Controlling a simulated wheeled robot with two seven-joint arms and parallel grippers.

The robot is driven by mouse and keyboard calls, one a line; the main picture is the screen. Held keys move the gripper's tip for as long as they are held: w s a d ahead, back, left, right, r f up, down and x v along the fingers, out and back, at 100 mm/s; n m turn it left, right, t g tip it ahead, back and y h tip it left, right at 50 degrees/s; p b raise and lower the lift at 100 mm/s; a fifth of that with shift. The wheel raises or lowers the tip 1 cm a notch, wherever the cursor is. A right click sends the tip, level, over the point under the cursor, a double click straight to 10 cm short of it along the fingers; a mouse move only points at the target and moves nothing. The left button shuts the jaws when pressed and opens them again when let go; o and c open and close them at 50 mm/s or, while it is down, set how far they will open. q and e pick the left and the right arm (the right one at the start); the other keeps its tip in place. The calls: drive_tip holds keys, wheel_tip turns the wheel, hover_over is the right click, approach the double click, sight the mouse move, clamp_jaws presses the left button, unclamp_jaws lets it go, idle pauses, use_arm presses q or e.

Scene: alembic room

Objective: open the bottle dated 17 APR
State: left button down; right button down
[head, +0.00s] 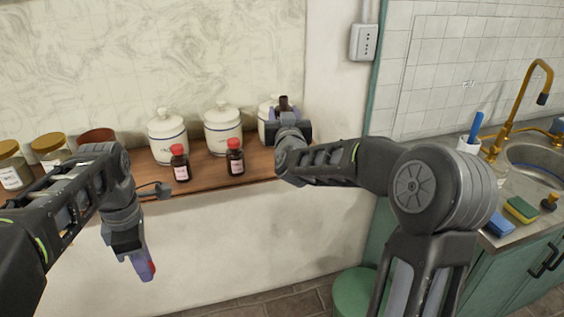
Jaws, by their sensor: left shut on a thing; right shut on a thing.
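Two small dark bottles with red caps and pale labels, a left one (180,163) and a right one (235,158), stand upright on the wooden shelf in the head view. The labels are too small for me to read a date. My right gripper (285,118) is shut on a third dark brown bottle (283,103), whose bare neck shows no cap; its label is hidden. My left gripper (145,270) points down in front of the shelf, below its edge, and is shut on a small red thing (152,267) that looks like a cap, mostly hidden by the fingers.
White lidded jars (223,130) stand at the back of the shelf (208,172). Glass jars with gold lids (50,150) are at the left. At right are a sink (535,160), sponges (520,209) and a green cabinet (515,275). A green round stool (355,292) stands below.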

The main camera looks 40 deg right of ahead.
use_arm(q)
drive_tip(key=shift+w+a, duration=0.1)
use_arm(e)
drive_tip(key=shift+w+a, duration=0.15)
use_arm(q)
drive_tip(key=shift+r+p, duration=0.5)
drive_tip(key=shift+p, duration=0.05)
use_arm(e)
wheel_tip(320, 180, down, 6)
drive_tip(key=shift+f, duration=0.1)
use_arm(q)
drive_tip(key=shift+r+p, duration=0.4)
use_arm(e)
wheel_tip(320, 180, down, 3)
drive_tip(key=shift+f, duration=0.35)
